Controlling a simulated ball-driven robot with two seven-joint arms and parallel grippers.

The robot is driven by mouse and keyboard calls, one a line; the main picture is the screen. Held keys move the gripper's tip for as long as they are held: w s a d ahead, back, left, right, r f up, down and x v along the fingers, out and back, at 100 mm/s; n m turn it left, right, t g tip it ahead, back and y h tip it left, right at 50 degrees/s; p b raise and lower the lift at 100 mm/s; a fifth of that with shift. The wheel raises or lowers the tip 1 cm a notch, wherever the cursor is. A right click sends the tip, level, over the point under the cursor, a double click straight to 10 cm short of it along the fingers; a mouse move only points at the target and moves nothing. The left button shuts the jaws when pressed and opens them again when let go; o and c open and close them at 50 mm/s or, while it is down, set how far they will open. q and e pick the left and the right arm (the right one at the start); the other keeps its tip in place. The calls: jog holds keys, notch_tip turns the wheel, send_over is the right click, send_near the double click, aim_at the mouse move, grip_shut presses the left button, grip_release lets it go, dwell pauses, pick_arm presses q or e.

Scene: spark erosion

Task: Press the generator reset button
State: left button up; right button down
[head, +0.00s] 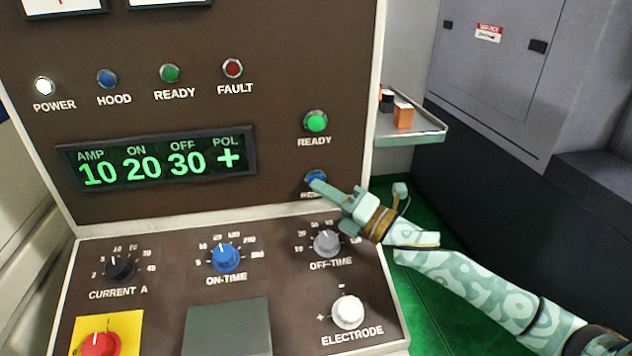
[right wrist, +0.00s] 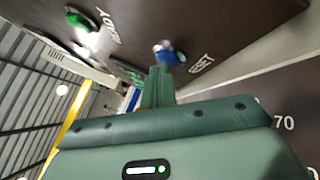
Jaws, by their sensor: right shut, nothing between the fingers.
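The blue reset button (head: 316,176) is on the upright brown generator panel, below the large green READY light. Its label is mostly covered by my gripper. My right gripper (head: 318,185) is shut and empty, its fingertips at the lower edge of the button in the head view. The right wrist view shows the blue button (right wrist: 171,54) beside the word RESET, just beyond the shut fingertips (right wrist: 159,70). I cannot tell whether the tips touch it or whether it is pressed in. My left gripper is not in view.
The large green READY light (head: 315,122) is lit above the button. The OFF-TIME knob (head: 327,243) and ELECTRODE knob (head: 348,312) sit on the sloping console below. A display (head: 157,160) reads 10 20 30 +. A shelf (head: 425,135) with small blocks juts out at right.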

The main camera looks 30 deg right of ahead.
jog(key=shift+s+a, duration=0.1)
jog(key=shift+s, duration=0.4)
jog(key=shift+s+a+p, duration=0.2)
jog(key=shift+s+p, duration=0.25)
jog(key=shift+s, duration=0.05)
jog(key=s, duration=0.2)
jog(key=s+a+p, duration=0.1)
jog(key=s, duration=0.1)
jog(key=shift+s+a, duration=0.1)
jog(key=shift+s, duration=0.3)
